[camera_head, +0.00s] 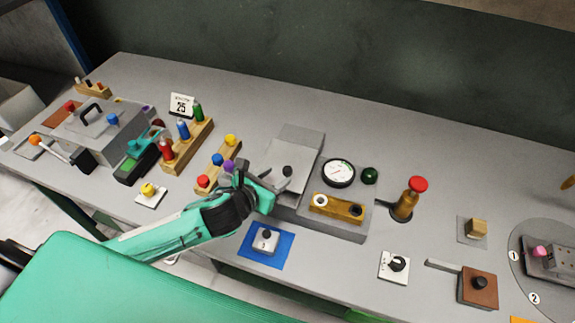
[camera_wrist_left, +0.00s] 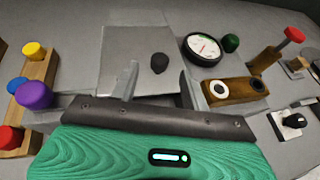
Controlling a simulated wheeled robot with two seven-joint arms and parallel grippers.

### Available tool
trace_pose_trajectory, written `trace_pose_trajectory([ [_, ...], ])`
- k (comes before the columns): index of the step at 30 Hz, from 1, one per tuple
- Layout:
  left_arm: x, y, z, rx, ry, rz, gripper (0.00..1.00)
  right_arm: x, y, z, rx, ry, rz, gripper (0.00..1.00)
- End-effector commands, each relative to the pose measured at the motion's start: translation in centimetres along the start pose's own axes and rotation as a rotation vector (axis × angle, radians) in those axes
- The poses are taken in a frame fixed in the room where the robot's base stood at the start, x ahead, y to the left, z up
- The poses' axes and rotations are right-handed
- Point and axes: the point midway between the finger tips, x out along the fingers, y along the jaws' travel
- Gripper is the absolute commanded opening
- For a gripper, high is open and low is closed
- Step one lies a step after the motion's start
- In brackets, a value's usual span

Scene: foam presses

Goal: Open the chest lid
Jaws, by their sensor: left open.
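A grey box with a pale flat lid (camera_head: 300,152) and a black knob (camera_head: 287,171) stands mid-table; I take it to be the chest. The lid (camera_wrist_left: 122,52) and its knob (camera_wrist_left: 159,63) also show in the left wrist view. My left gripper (camera_head: 281,188) is open at the near left side of this lid. In the left wrist view, the knob is just beyond the gap between its fingertips (camera_wrist_left: 157,82), and nothing is held. The chest's near side is partly hidden by my gripper. My right gripper is not in view.
A round gauge (camera_head: 338,173) and a wooden block with two round knobs (camera_head: 338,208) stand close right of the lid. A red-topped plunger (camera_head: 410,199) is farther right. A wooden rack of coloured pegs (camera_head: 218,166) is left of my gripper. A blue mat (camera_head: 246,252) lies in front.

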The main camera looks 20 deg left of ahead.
Motion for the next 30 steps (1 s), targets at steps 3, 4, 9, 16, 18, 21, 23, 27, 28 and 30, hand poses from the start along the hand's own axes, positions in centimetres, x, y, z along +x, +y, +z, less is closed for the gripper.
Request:
trace_pose_trajectory([
  [3,2.3,0.0,0.3,-0.003,-0.001,0.001,0.46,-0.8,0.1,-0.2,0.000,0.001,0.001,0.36],
  [4,2.8,-0.1,0.3,-0.003,-0.001,0.000,0.46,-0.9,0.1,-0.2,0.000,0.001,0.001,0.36],
  [9,5.1,0.0,0.2,-0.003,-0.001,0.000,0.46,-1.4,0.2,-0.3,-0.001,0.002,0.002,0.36],
  [16,6.5,-0.1,0.0,-0.001,0.000,-0.001,0.46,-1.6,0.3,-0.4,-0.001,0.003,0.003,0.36],
  [18,6.6,-0.1,0.0,-0.002,0.000,-0.002,0.46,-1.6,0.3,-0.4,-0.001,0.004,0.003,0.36],
  [21,6.6,-0.1,0.0,-0.001,0.000,-0.002,0.46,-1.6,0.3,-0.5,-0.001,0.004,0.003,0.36],
  [23,6.6,-0.1,0.0,-0.001,0.000,-0.001,0.46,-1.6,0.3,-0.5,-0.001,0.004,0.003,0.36],
  [27,6.6,-0.1,0.0,-0.001,0.000,-0.001,0.29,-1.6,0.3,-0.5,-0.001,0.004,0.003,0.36],
  [28,6.6,-0.1,0.0,-0.001,0.000,-0.001,0.23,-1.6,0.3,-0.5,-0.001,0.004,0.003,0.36],
  [30,6.6,-0.1,0.0,-0.001,0.000,-0.001,0.09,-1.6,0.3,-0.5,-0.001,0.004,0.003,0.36],
])
